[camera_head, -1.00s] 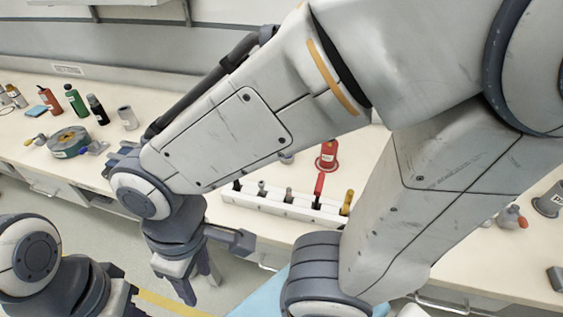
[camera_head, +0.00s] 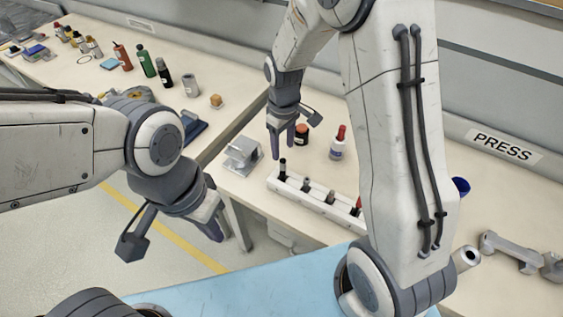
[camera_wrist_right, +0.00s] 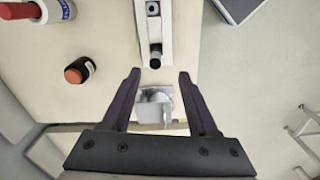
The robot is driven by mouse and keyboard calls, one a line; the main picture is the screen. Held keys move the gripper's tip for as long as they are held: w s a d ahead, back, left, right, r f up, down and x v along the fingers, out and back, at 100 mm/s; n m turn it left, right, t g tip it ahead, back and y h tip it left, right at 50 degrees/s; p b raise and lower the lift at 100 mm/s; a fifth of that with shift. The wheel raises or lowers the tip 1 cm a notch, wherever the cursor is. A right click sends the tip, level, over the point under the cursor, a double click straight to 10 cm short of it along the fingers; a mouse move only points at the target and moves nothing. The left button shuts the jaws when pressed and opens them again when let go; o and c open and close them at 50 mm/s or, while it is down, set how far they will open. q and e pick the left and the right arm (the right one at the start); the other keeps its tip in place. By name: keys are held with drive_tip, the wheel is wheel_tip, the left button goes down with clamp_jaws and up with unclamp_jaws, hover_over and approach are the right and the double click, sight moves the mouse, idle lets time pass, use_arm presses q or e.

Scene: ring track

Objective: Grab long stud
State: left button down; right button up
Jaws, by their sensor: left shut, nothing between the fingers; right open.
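A white rack (camera_head: 313,199) on the bench holds several upright pegs: a dark one (camera_head: 283,168) at its left end, greyish ones (camera_head: 306,184) and a red-topped one partly behind my right arm. I cannot tell which is the long stud. My right gripper (camera_head: 283,150) is open and empty, pointing down over the bench near the rack's left end. In the right wrist view its fingers (camera_wrist_right: 159,77) are apart; the rack's end (camera_wrist_right: 153,28) with a dark peg (camera_wrist_right: 155,50) lies beyond the tips. My left gripper (camera_head: 213,228) is shut and empty, over the floor at left.
An orange-and-black jar (camera_head: 302,135) and a white red-capped bottle (camera_head: 337,148) stand behind the rack. Several bottles line the far-left bench. A gap separates the benches.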

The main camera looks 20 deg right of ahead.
sight(283, 168)
drive_tip(key=f, duration=0.3)
drive_tip(key=d+f+p, duration=0.1)
drive_tip(key=f, duration=0.1)
drive_tip(key=shift+w+f, duration=0.3)
drive_tip(key=shift+w, duration=0.1)
drive_tip(key=f, duration=0.1)
drive_tip(key=f+p, duration=0.1)
drive_tip(key=f, duration=0.2)
drive_tip(key=shift+a+f+p, duration=0.15)
drive_tip(key=shift+a+p, duration=0.2)
drive_tip(key=shift+a, duration=0.05)
drive_tip(key=shift+w+f, duration=0.1)
drive_tip(key=shift+f, duration=0.6)
clamp_jaws()
